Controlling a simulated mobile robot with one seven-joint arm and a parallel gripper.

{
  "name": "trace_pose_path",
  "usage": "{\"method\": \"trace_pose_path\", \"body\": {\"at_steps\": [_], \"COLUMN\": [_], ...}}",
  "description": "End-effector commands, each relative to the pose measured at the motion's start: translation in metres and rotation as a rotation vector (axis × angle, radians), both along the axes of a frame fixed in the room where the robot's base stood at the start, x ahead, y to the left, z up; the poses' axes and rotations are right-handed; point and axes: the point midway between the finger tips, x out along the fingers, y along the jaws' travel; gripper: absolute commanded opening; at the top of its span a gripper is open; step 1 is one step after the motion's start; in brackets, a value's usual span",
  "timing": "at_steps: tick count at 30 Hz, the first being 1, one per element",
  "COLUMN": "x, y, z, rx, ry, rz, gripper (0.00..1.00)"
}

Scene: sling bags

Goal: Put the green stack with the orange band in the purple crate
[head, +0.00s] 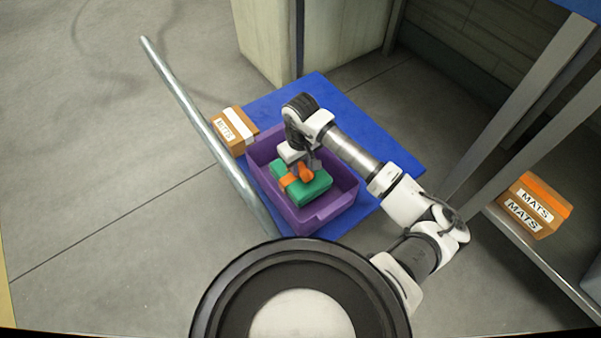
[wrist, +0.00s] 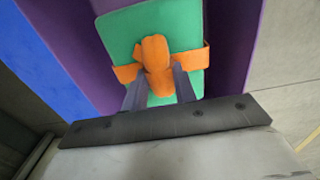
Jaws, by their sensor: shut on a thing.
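The green stack (head: 313,192) with its orange band (head: 288,181) is at the purple crate (head: 330,215), within its walls as seen from above. In the head view I cannot tell whether it rests on the crate floor or hangs just above it. My gripper (head: 304,172) is over the stack, pointing down. In the wrist view my gripper (wrist: 157,85) is shut on the orange knot or handle (wrist: 156,58) on top of the green stack (wrist: 120,35). Purple crate surfaces show on both sides of the stack there.
The crate stands on a blue mat (head: 385,150). A small cardboard box (head: 237,131) sits left of the crate. A grey rail (head: 190,105) slants along the left side. A box marked MATS (head: 530,207) sits on a shelf at right. Bare floor lies at left.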

Motion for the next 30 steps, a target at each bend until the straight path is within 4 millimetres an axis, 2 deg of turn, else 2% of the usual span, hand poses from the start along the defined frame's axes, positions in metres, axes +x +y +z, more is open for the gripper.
{"method": "trace_pose_path", "body": {"at_steps": [5,11,23,24,28,30], "x": [0.000,0.000,0.000,0.000,0.000,0.000], "y": [0.001,0.001,0.000,0.000,0.000,0.000], "z": [-0.012,-0.040,-0.045,-0.045,-0.044,-0.044], "rx": [0.001,0.002,-0.001,0.000,-0.001,-0.001], "ry": [0.000,0.000,-0.002,-0.001,-0.001,-0.001], "rz": [0.000,0.000,0.003,0.003,0.002,0.002], "gripper": [0.00,0.00,0.00,0.30,0.47,0.49]}}
